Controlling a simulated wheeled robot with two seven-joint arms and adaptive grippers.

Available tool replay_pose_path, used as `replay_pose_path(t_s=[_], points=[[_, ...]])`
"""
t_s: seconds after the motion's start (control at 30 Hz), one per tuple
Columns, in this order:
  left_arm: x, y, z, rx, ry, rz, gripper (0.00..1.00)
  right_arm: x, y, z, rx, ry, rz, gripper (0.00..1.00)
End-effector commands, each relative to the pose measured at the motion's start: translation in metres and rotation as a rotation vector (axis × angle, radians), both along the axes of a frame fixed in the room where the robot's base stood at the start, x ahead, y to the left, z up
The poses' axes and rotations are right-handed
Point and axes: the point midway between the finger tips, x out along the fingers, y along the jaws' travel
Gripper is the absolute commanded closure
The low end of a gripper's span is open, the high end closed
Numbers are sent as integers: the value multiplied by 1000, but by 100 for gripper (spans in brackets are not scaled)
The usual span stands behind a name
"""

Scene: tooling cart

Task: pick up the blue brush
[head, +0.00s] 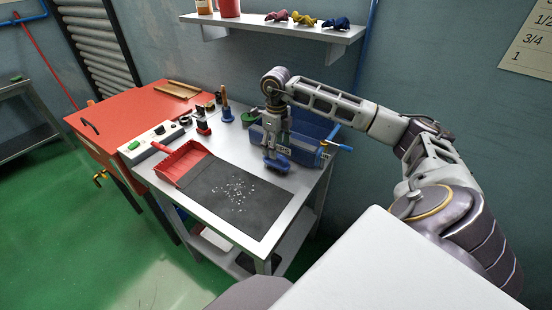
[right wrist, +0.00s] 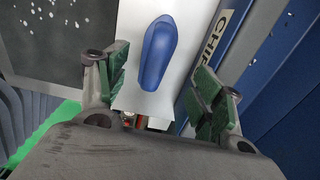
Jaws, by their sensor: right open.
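The blue brush (head: 278,166) lies on the light cart top beside the dark mat, in front of the blue bin. In the right wrist view its smooth rounded blue back (right wrist: 158,55) shows whole; any bristles are hidden below. My right gripper (head: 274,150) points down just above the brush. In the right wrist view its green-padded fingers (right wrist: 160,92) are apart with the brush showing beyond and between them. The gripper is open and holds nothing. My left gripper is not in view.
A blue bin (head: 306,139) with a "CHIPS" label stands close behind the gripper. White chips lie on the dark mat (head: 213,204). A red dustpan (head: 181,163) lies at the mat's left corner. Small tools and a switch box (head: 150,141) stand farther left. A shelf (head: 290,30) hangs above.

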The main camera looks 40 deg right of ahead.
Motion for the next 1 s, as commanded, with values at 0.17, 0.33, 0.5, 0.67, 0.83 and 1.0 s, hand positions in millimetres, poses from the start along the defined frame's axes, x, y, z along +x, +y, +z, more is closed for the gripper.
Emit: replay_pose_path(t_s=[0.17,0.33,0.5,0.67,0.83,1.0], points=[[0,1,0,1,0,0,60,0,0,-1,0,0,0,33],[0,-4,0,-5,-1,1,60,0,0,-1,0,1,0,33],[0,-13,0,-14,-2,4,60,-1,1,-8,0,4,0,33],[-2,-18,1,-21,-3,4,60,-2,4,-23,0,4,0,33],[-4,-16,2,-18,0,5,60,-2,5,-42,0,4,0,33],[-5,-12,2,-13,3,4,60,-1,5,-52,0,1,0,33]])
